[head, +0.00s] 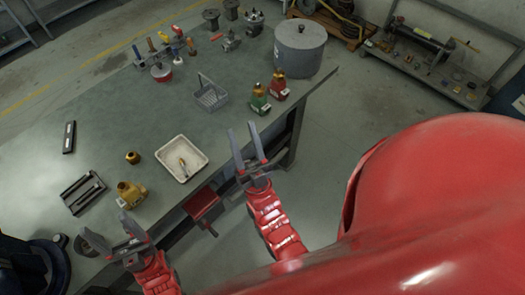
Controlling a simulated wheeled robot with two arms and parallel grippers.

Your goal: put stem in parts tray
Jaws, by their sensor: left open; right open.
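The white parts tray (164,155) lies near the table's front edge. A small slim piece (183,166) that looks like the stem lies inside it, tilted; it is too small to make out in detail. A brass valve body (131,194) stands to the left of the tray, with a smaller brass part (133,157) behind it. My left gripper (103,226) is open and empty at the lower left, nearer than the valve body. My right gripper (243,129) is open and empty to the right of the tray, by the table's front edge.
A dark slotted holder (82,193) and a black bar (69,137) lie on the left. Green (260,99) and red (278,87) bottles, a grey basket (210,95) and a big grey drum (299,48) stand further right. The table's middle is clear.

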